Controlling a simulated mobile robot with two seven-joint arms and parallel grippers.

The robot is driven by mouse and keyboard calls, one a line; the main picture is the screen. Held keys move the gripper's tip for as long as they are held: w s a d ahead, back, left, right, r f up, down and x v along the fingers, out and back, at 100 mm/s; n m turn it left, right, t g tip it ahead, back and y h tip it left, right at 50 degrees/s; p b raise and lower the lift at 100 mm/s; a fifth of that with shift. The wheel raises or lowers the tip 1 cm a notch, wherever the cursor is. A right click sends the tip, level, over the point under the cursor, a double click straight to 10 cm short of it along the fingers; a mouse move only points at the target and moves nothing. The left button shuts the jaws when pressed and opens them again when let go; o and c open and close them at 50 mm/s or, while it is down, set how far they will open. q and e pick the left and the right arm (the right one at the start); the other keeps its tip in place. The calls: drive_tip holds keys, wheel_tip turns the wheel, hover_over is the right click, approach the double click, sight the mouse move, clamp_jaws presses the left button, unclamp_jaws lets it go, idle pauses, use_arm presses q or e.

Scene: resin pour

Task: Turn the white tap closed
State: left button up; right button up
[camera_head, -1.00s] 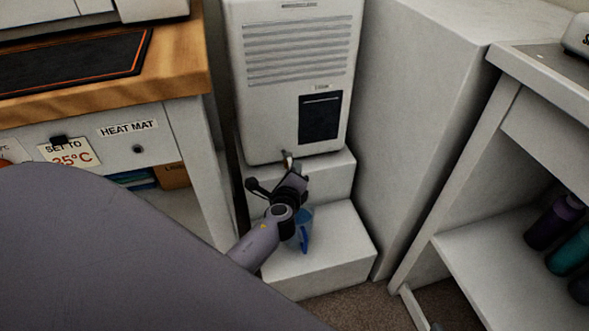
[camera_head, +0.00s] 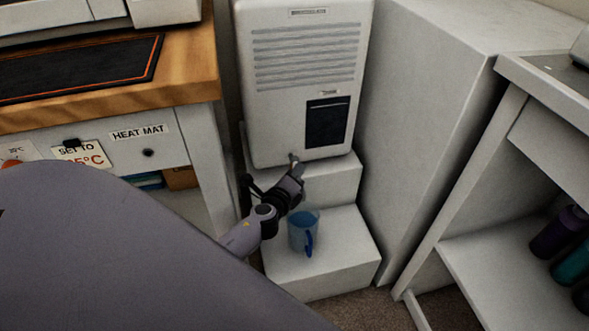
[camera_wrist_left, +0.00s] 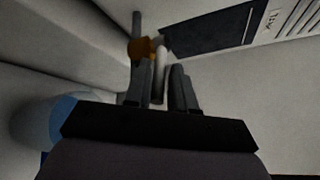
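The white tap (camera_head: 293,159) sits low on the front of the white dispenser (camera_head: 260,110), partly hidden by my left gripper (camera_head: 297,172). In the left wrist view a slim white lever (camera_wrist_left: 162,82) lies between the two dark fingers of the left gripper (camera_wrist_left: 162,75), beside an orange-brown fitting (camera_wrist_left: 143,48). The fingers are a little apart; whether they press on the lever is not clear. A clear blue-tinted jug (camera_head: 303,232) with a blue handle stands upright on the lower white step, below the tap. My right gripper is out of view.
The white step (camera_head: 330,268) carries the jug, with bare room around it. A bench with a heat mat (camera_head: 80,68) stands at left. A tall white block (camera_head: 425,120) closes the right side, beside a shelf with several bottles (camera_head: 572,260).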

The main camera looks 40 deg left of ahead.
use_arm(q)
drive_tip(key=shift+r+p, duration=0.5)
drive_tip(key=shift+r, duration=0.05)
wheel_tip(320, 180, up, 2)
drive_tip(key=shift+w+d+r+p, duration=0.1)
drive_tip(key=shift+r+p, duration=0.1)
drive_tip(key=shift+p, duration=0.85)
wheel_tip(320, 180, up, 3)
drive_tip(key=shift+p, duration=1.05)
wheel_tip(320, 180, up, 14)
drive_tip(key=p, duration=0.9)
drive_tip(key=shift+f, duration=0.25)
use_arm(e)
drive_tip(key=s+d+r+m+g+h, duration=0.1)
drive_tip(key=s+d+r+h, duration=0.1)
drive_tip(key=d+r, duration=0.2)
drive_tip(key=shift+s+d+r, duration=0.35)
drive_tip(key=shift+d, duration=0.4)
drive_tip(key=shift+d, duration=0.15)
